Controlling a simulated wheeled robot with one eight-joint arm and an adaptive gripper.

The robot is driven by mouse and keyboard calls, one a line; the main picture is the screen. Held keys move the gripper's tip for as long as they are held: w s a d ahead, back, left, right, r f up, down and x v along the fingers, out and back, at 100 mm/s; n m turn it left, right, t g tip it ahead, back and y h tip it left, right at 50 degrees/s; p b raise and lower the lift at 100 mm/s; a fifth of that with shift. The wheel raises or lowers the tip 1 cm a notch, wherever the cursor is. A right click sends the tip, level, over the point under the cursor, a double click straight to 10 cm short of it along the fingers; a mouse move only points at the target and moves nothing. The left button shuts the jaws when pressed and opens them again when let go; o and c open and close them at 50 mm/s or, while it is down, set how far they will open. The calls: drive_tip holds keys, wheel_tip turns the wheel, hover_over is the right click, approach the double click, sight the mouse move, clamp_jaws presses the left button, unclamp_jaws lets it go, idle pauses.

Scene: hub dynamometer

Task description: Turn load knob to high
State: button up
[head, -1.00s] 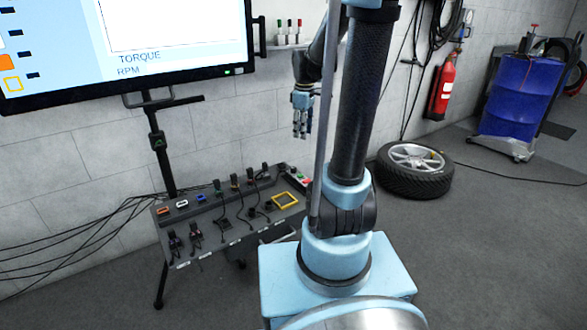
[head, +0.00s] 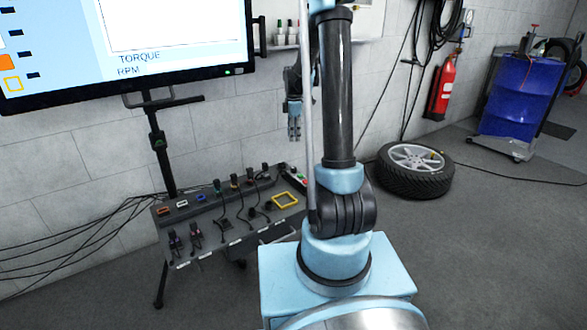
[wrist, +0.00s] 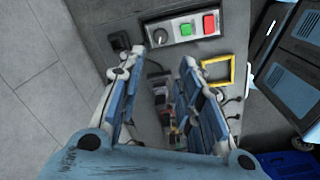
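A round dark knob (wrist: 160,37) sits at the left end of a light control plate (wrist: 205,12), beside a green button (wrist: 185,29) and a red button (wrist: 209,22). I cannot read its setting. In the head view the same control plate (head: 296,176) is at the right end of the sloped console, too small to show the knob clearly. My gripper (head: 294,128) hangs above the console's right end, fingers down. In the wrist view my gripper (wrist: 160,62) has its fingers spread with nothing between them, apart from the knob, which lies beyond the fingertips.
The grey console (head: 190,250) carries several plugs, cables and a yellow frame (head: 285,200). A large monitor (head: 125,50) stands behind it at left. A wheel (head: 415,170), a fire extinguisher (head: 441,90) and a blue drum (head: 520,85) are to the right. Floor in front is clear.

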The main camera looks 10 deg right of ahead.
sight(294, 168)
wheel_tip(294, 168, down, 17)
drive_tip(key=shift+w+r, duration=0.1)
drive_tip(key=shift+w, duration=0.05)
idle(0.6)
clamp_jaws()
